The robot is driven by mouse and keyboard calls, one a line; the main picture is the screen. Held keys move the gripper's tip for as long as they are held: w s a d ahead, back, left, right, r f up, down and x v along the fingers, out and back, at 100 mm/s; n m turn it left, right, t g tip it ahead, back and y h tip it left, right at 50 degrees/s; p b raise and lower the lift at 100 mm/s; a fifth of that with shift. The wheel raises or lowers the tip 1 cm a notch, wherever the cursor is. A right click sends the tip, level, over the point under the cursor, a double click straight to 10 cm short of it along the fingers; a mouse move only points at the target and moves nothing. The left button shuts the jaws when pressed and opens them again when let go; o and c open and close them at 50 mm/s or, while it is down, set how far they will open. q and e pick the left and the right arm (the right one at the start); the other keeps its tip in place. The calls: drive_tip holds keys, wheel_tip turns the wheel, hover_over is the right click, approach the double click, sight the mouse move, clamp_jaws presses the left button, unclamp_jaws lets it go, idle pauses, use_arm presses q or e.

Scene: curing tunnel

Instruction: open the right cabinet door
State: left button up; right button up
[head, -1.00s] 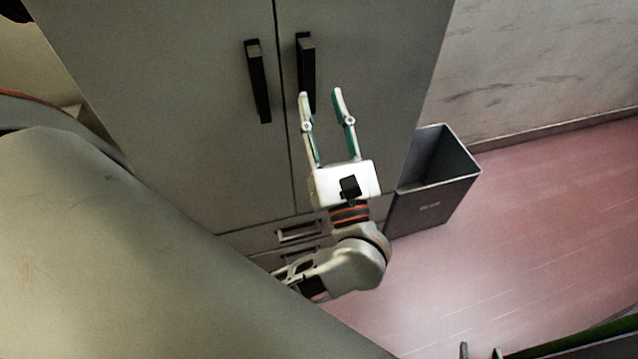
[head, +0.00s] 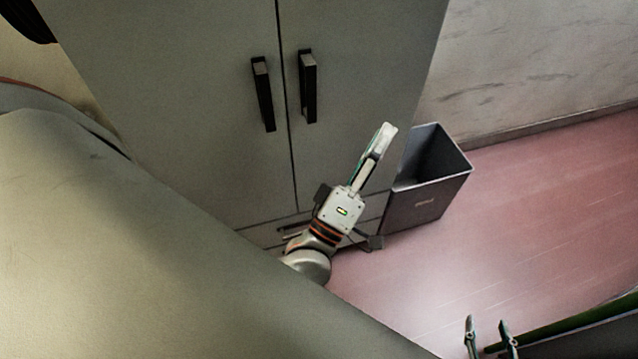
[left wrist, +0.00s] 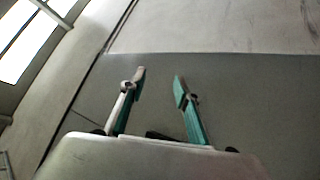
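The grey cabinet's right door (head: 355,70) is shut, its edge meeting the left door (head: 190,90) at a narrow seam. The right door's black upright bar handle (head: 308,88) is in plain view with nothing on it. The left door has a similar handle (head: 263,95). My left gripper (head: 386,131) is in front of the right door's lower right part, to the right of and below the handle, turned side-on. The left wrist view shows its two fingers (left wrist: 159,82) apart and empty. My right gripper (head: 489,325) is at the bottom right, fingers apart, far from the cabinet.
A dark grey open bin (head: 430,195) stands on the pink floor (head: 530,200) just right of the cabinet, close to my left gripper. A pale wall (head: 540,60) is behind it. Drawers lie below the doors.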

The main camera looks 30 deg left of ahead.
use_arm(q)
wheel_tip(320, 180, down, 14)
drive_tip(key=s+d+f+m+g+h+p, duration=0.1)
drive_tip(key=s+m+g+h+p, duration=0.2)
drive_tip(key=m+g, duration=0.6)
drive_tip(key=s+a+f+m+g+y+p, duration=0.1)
drive_tip(key=s+a+f+m+g, duration=0.1)
drive_tip(key=f, duration=0.4)
drive_tip(key=s+a+f+m+g+y+p, duration=0.1)
drive_tip(key=s+a+f+m, duration=0.3)
drive_tip(key=s+f+m, duration=0.1)
wheel_tip(320, 180, down, 2)
drive_tip(key=shift+s+a+f+m+g, duration=0.2)
drive_tip(key=shift+s+a+m+g, duration=0.15)
drive_tip(key=shift+s, duration=0.35)
drive_tip(key=shift+d, duration=0.1)
